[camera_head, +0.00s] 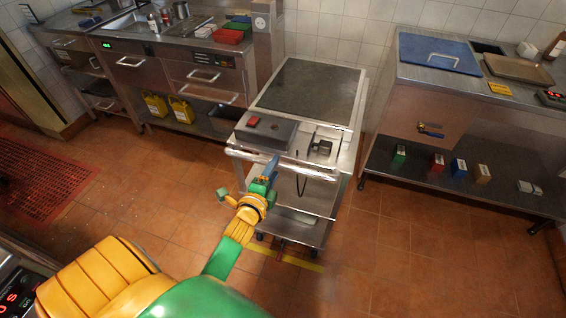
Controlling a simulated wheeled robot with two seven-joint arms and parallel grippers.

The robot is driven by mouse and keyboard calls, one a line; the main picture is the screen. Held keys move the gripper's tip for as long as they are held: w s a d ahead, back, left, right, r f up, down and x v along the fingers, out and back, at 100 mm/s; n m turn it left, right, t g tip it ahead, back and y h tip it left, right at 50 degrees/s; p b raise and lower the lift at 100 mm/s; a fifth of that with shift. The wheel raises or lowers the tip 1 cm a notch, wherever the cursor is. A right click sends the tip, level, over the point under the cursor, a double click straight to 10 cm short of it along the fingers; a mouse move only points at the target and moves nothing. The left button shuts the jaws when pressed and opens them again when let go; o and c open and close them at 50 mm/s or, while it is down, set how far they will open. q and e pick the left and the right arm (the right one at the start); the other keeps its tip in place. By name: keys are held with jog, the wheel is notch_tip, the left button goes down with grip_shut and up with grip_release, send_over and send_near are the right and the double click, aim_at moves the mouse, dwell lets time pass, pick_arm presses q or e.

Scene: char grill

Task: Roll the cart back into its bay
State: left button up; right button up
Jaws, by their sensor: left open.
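The cart (345,140) is stainless steel with a dark flat top and stands in the gap between two steel counters, its back near the tiled wall. Its round handle bar (310,172) runs across the front edge. A yellow floor line (290,258) shows at the cart's front foot. My left gripper (272,166) is open at the left part of the handle bar; I cannot tell whether the bar lies between its fingers. My left arm hides some of the floor in front. My right gripper is out of view.
The left counter (180,75) has drawers, with yellow containers (180,110) on its low shelf. The right counter (440,105) holds a blue board (438,52), and several small boxes sit on its lower shelf. Tiled floor is clear at front right. A red mat (40,180) lies at left.

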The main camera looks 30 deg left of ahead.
pick_arm(q)
jog(key=x, duration=0.3)
grip_shut()
jog(key=shift+d, duration=0.1)
dwell(1.4)
